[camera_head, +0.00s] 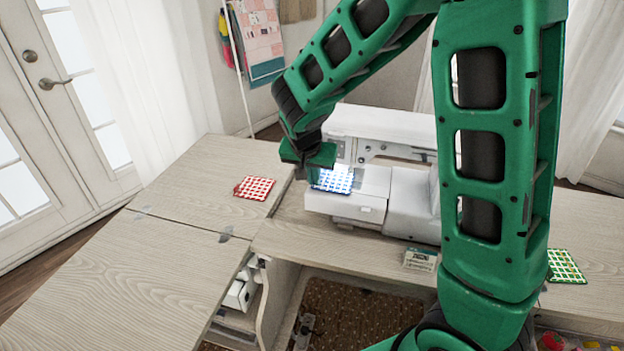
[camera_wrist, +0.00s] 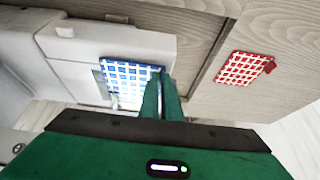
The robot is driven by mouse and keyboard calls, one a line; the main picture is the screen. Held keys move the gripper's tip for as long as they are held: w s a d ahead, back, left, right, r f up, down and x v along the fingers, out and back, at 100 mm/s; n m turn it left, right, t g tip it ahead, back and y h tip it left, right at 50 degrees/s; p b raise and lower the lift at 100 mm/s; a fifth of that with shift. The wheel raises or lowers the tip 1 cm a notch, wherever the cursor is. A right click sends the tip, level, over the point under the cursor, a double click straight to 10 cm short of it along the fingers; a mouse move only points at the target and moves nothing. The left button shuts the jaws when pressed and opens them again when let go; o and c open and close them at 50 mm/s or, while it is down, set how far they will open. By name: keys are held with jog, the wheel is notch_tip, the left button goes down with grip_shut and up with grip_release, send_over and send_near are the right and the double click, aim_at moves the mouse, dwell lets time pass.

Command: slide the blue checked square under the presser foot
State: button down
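The blue checked square (camera_head: 335,179) lies flat at the left end of the white sewing machine (camera_head: 380,122), on or just above its bed. It also shows in the wrist view (camera_wrist: 128,74), beside a grey metal plate (camera_wrist: 101,86). My gripper (camera_head: 314,178) is at the square's left edge in the head view. In the wrist view its two green fingers (camera_wrist: 160,84) are close together on the square's edge, and look shut on it. The presser foot is not clear in either view, so I cannot tell whether the square is under it.
A red checked square (camera_head: 254,188) lies on the left cabinet leaf. A green checked square (camera_head: 566,266) lies on the right. A small labelled box (camera_head: 420,260) stands in front of the machine. The left leaf (camera_head: 110,270) is otherwise clear.

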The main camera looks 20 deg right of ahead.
jog(key=shift+w+d, duration=0.15)
dwell(0.3)
jog(key=c, duration=1.9)
grip_release()
jog(key=v, duration=1)
jog(key=shift+r, duration=0.35)
